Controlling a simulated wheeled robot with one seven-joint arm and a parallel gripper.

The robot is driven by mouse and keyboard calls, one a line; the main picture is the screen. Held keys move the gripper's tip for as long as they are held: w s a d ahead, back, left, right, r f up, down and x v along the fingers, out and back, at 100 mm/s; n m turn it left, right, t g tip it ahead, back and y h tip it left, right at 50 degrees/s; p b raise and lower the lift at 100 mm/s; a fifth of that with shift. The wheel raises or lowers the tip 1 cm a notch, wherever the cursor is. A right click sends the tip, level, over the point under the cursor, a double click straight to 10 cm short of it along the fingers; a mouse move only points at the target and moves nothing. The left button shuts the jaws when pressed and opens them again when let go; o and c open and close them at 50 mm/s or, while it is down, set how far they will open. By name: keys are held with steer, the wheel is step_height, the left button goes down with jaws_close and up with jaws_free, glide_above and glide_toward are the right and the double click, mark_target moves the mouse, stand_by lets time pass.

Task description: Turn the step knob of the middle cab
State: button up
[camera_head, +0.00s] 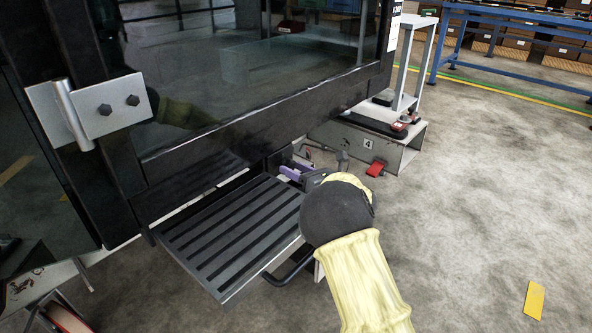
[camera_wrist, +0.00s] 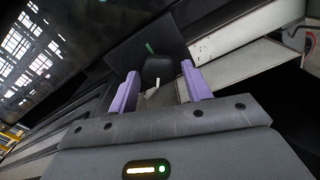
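The cab (camera_head: 250,130) has a dark frame and a large glass pane. A slatted black step (camera_head: 235,235) sticks out below it. My gripper (camera_head: 290,173) is low beside the right end of the step, partly hidden by my arm. In the wrist view its two purple fingers (camera_wrist: 159,70) stand apart. A dark rounded knob (camera_wrist: 157,66) shows between and beyond the fingertips, in front of a dark plate (camera_wrist: 150,42). I cannot tell whether a finger touches it. A small pale piece (camera_wrist: 151,92) lies below the knob. The knob is not clear in the head view.
A grey trolley part with a red clip (camera_head: 375,168) stands right of my gripper. A light beam (camera_wrist: 245,35) runs close to the right finger in the wrist view. A bent black bar (camera_head: 290,272) is under the step.

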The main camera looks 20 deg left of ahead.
steer(key=shift+o, duration=0.5)
steer(key=shift+r, duration=0.1)
steer(key=shift+d, duration=0.2)
steer(key=p+v, duration=0.7)
steer(key=v, duration=1)
steer(key=shift+s, duration=0.1)
